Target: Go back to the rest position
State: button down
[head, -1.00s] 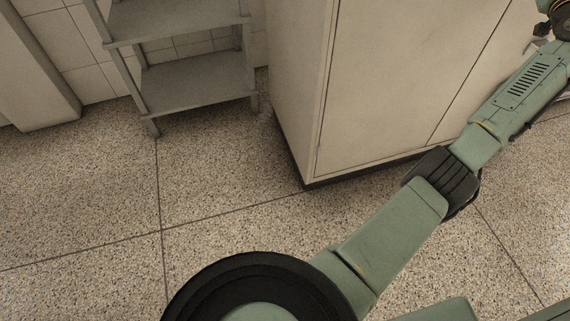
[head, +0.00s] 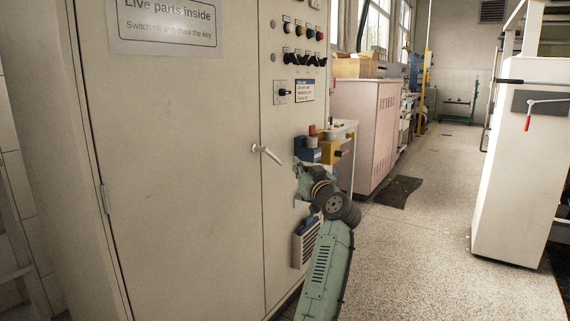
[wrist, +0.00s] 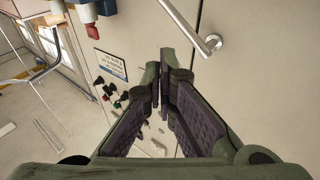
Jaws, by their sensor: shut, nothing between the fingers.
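My gripper shows in the wrist view (wrist: 164,84) with its two dark-padded green fingers brought together at the tips and nothing between them. In the head view its end is small beside the cabinet front, near the blue and yellow boxes, and its tips are hard to make out. My green arm reaches up from the bottom of the head view. The cabinet (head: 180,170) stands at left with its doors closed. Its door handle (head: 267,154) is just left of my gripper in the head view. The handle also shows in the wrist view (wrist: 190,28), above and right of the fingertips.
The cabinet carries knobs and buttons (head: 304,45). A blue box (head: 307,151) and yellow box (head: 330,152) are close behind my wrist. A pink cabinet (head: 365,125) stands farther back. A white cabinet (head: 515,165) with a red-handled lever (head: 528,122) stands right. Floor (head: 420,250) between is clear.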

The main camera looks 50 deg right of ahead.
jog(key=shift+s+f, duration=0.15)
jog(key=shift+s, duration=0.85)
jog(key=shift+s+f, duration=0.1)
jog(key=shift+s, duration=0.85)
